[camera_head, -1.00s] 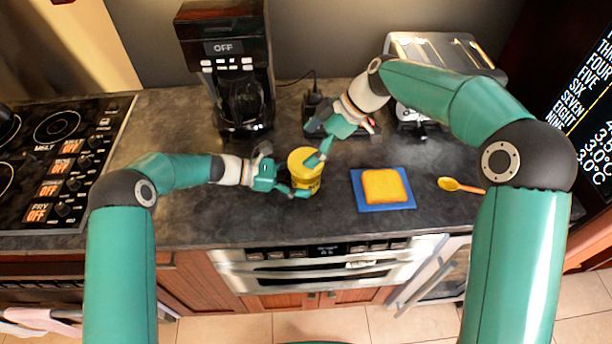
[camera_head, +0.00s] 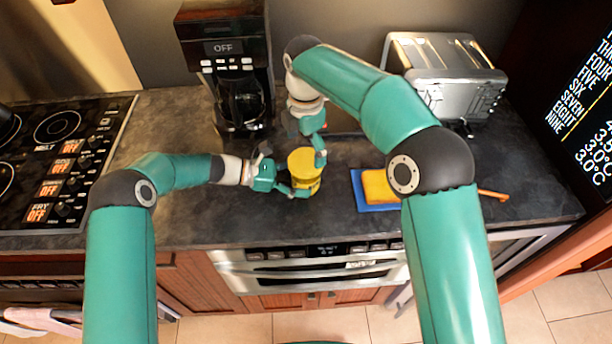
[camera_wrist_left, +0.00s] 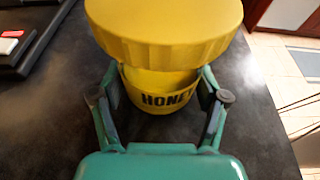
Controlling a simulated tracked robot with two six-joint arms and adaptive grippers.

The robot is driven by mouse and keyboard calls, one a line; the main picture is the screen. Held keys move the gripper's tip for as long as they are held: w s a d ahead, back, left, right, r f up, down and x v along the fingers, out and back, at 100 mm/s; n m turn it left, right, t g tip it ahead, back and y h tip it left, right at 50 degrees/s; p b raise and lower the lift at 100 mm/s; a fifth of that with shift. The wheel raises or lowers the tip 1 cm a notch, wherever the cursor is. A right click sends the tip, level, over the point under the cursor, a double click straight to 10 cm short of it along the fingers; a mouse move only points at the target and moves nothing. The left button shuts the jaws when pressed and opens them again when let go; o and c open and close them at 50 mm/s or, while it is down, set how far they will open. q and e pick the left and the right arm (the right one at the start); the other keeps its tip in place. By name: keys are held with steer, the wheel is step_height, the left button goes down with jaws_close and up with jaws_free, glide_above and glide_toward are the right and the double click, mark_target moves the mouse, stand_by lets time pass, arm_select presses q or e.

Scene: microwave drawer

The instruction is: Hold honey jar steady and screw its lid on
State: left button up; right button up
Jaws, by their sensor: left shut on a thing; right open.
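The yellow honey jar (camera_head: 308,186) stands upright on the dark counter, and its "HONEY" label shows in the left wrist view (camera_wrist_left: 166,98). Its yellow lid (camera_head: 302,160) is on top of the jar; it also shows in the left wrist view (camera_wrist_left: 165,25). I cannot tell how tightly it sits. My left gripper (camera_head: 290,188) is shut on the jar from the left, with one finger on each side in the left wrist view (camera_wrist_left: 163,100). My right gripper (camera_head: 315,146) is open at the lid's back right edge, pointing down; whether it touches is unclear.
A coffee maker (camera_head: 238,100) stands behind the jar. A blue board (camera_head: 372,207) with a yellow slab (camera_head: 376,187) lies to the right, partly hidden by my right arm. A toaster (camera_head: 450,80) is at the back right, a stove (camera_head: 60,150) at the left.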

mark_target(305, 160)
steer(key=shift+f, duration=1.8)
steer(key=n, duration=0.4)
steer(key=shift+n, duration=0.4)
steer(key=n, duration=0.4)
steer(key=c, duration=1.1)
steer(key=m, duration=1)
steer(key=shift+m, duration=0.4)
steer(key=m, duration=0.3)
